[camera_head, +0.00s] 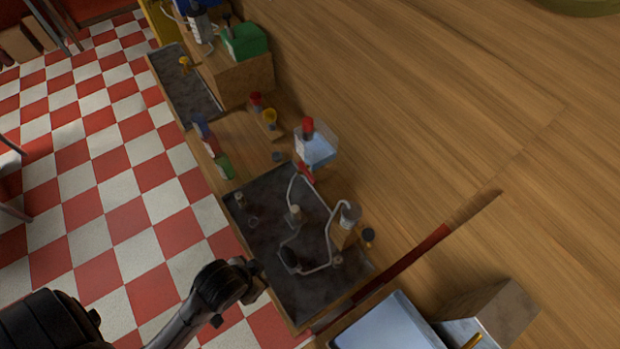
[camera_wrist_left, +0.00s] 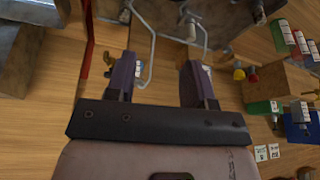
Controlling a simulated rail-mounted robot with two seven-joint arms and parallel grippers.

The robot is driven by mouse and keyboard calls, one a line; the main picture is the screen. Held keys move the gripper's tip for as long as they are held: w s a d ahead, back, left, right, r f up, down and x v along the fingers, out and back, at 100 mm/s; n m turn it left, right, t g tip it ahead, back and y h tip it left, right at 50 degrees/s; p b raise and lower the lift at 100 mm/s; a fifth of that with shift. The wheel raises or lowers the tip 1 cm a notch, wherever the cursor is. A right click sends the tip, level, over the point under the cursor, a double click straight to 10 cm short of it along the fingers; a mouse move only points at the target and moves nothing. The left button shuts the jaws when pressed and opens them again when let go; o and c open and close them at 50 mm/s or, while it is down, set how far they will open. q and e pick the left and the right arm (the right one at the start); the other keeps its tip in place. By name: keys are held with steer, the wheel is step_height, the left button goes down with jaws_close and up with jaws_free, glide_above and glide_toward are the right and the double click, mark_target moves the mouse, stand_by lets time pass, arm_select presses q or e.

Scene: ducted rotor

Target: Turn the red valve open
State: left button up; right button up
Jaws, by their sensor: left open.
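A small red part (camera_head: 305,172), which looks like the red valve, sits at the base of a clear container (camera_head: 316,150) of pale blue liquid with a red top (camera_head: 307,125). A bent grey tube (camera_head: 297,190) runs near it over the dark tray. Its handle position is too small to tell. My left arm comes in from the lower left in the head view, with its gripper (camera_head: 250,278) over the tray's near edge, apart from the red part. In the left wrist view my left gripper (camera_wrist_left: 158,80) is open, with nothing held. I cannot make out the valve there. My right gripper is not in view.
The dark tray (camera_head: 270,237) holds bent metal tubes and small fittings. A grey canister (camera_head: 349,214) stands at its right. A green box (camera_head: 243,41) sits on a wooden block at the back. The wooden surface at the right is largely clear.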

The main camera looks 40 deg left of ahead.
arm_select(q)
steer(key=w+f+t+b, duration=0.2)
steer(key=w+f+b, duration=0.9)
steer(key=b, duration=0.2)
steer(key=m+t+y+b, duration=0.7)
steer(key=m+t+b, duration=0.15)
steer(key=m, duration=0.45)
glide_toward(312, 179)
steer(key=x, duration=0.7)
steer(key=f+x, duration=0.1)
steer(key=x, duration=0.2)
steer(key=shift+w+a+b, duration=0.15)
steer(key=shift+w+b, duration=0.15)
steer(key=shift+b, duration=0.1)
steer(key=shift+c, duration=0.5)
steer(key=c, duration=0.3)
jaws_close()
